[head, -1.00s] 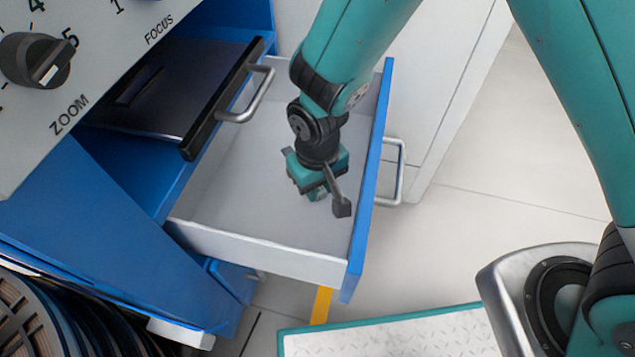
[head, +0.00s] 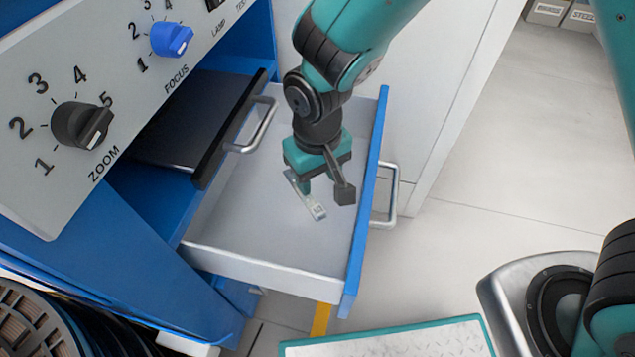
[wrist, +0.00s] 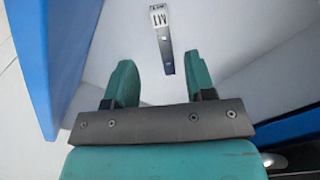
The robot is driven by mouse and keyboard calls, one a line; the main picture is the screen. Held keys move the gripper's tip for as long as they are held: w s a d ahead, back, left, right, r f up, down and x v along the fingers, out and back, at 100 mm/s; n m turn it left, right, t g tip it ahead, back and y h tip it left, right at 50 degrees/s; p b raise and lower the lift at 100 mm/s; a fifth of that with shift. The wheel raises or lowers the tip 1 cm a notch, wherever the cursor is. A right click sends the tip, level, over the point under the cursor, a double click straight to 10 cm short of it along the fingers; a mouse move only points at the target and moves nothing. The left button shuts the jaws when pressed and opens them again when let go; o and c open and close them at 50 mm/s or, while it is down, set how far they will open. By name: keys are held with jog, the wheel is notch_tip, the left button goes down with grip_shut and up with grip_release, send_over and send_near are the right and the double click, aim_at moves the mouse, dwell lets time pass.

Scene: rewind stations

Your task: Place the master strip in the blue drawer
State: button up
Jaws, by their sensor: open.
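The master strip (head: 307,198) is a thin, grey, narrow piece with a white label at one end. It lies inside the open blue drawer (head: 262,266), whose floor and inner walls are pale and whose front is blue. My gripper (head: 308,186) is over the drawer, close above the strip, and partly hides it in the head view. In the wrist view my gripper (wrist: 158,78) is open with nothing between its fingers. There the strip (wrist: 166,52) lies beyond the fingertips, apart from them, its labelled end farthest away.
A dark drawer or tray with a metal handle (head: 252,128) is left of the open drawer. A panel with a black zoom knob (head: 82,126) and a blue focus knob (head: 171,39) is at upper left. A reel (head: 35,325) stands at lower left.

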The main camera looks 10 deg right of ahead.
jog(key=shift+r, duration=1.05)
jog(key=s+d+r+y, duration=0.1)
jog(key=s+d+r, duration=0.2)
jog(key=r, duration=0.3)
jog(key=s+d+r+n+y, duration=0.1)
jog(key=s+d+r, duration=0.3)
jog(key=s+r, duration=0.1)
jog(key=s+d+r+n+y, duration=0.1)
jog(key=s+d+r+y, duration=0.1)
jog(key=s+d+r, duration=0.2)
notch_tip(320, 180, up, 4)
jog(key=shift+f, duration=0.2)
jog(key=shift+s, duration=0.1)
